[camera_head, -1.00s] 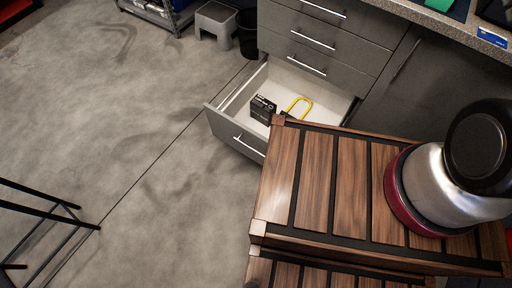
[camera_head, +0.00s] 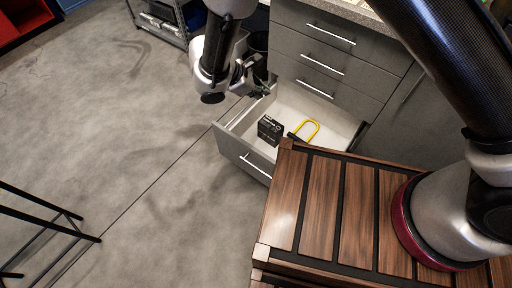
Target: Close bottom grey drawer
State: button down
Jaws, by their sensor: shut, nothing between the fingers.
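The bottom grey drawer (camera_head: 236,152) stands pulled far out of the grey cabinet in the head view. It has a light inside and a metal bar handle (camera_head: 254,167) on its front. A black box (camera_head: 269,130) and a yellow U-shaped lock (camera_head: 310,127) lie in it. My gripper (camera_head: 262,92) is shut and empty, above the back left side of the open drawer. Whether it touches the drawer's side cannot be told.
Three shut drawers (camera_head: 325,62) sit above the open one. A grey cabinet door (camera_head: 405,110) is on the right. A metal shelf (camera_head: 165,25) stands at the back left. Black metal legs (camera_head: 45,225) are at the left. The concrete floor (camera_head: 120,130) before the drawer is clear.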

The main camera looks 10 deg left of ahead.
jog(key=s+a+f+n+t+y, duration=0.15)
jog(key=s+f+n, duration=0.35)
jog(key=s+f, duration=0.6)
jog(key=s+a+f+n+t, duration=0.2)
jog(key=s+f+n, duration=0.2)
jog(key=s+f, duration=0.75)
send_near(261, 160)
notch_tip(261, 160, down, 3)
jog(key=s, duration=0.1)
jog(key=w, duration=0.1)
jog(key=w+d, duration=0.1)
jog(key=w, duration=0.2)
jog(key=shift+w+d+f, duration=0.1)
jog(key=shift+d, duration=0.25)
